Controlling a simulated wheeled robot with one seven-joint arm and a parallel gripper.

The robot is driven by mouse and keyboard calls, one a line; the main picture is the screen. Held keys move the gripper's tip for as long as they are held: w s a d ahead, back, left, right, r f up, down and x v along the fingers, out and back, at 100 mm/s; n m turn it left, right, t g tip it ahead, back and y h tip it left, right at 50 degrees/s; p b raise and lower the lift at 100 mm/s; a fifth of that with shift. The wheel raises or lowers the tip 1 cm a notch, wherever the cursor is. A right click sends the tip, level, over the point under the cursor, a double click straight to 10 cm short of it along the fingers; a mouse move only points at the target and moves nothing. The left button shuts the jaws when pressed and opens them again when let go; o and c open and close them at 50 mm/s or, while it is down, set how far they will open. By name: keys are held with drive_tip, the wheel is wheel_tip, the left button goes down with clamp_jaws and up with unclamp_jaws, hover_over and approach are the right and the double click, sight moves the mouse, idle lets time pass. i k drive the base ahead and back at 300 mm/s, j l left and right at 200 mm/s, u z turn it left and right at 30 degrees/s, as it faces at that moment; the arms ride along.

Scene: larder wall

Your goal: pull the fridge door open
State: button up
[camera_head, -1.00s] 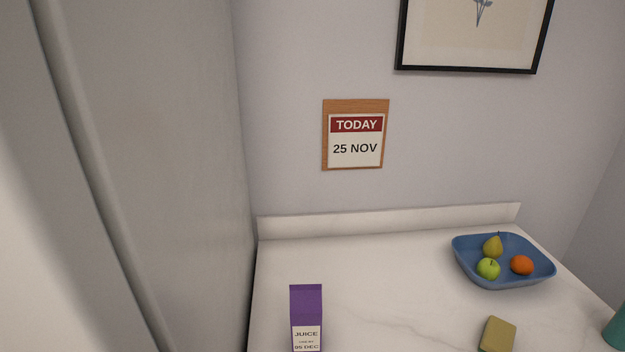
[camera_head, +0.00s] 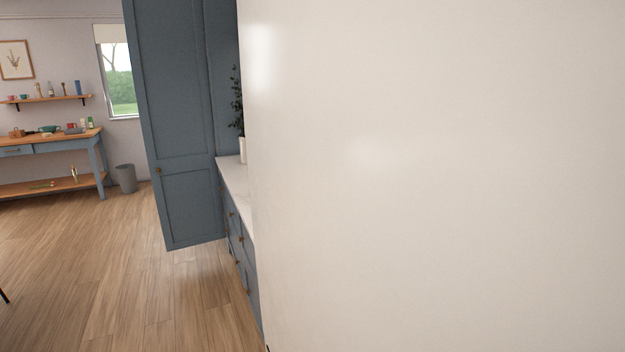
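A large smooth cream-white surface (camera_head: 430,180) fills the right and middle of the head view, very close to me. It looks like the fridge door, but no handle or seam shows on it, so I cannot tell whether it is open or shut. My gripper is not in view.
A tall blue cupboard (camera_head: 175,110) stands left of the white surface, with a pale worktop (camera_head: 236,190) and a potted plant (camera_head: 240,110) between. The wooden floor (camera_head: 120,270) is largely clear. A workbench (camera_head: 50,146) and a grey bin (camera_head: 126,178) stand far left.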

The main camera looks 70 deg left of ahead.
sight(424, 174)
drive_tip(key=u, duration=0.4)
drive_tip(key=i+j+u, duration=0.1)
drive_tip(key=u, duration=0.7)
drive_tip(key=i+j+u, duration=0.1)
drive_tip(key=u, duration=0.25)
drive_tip(key=k+j+z, duration=0.7)
drive_tip(key=z, duration=0.2)
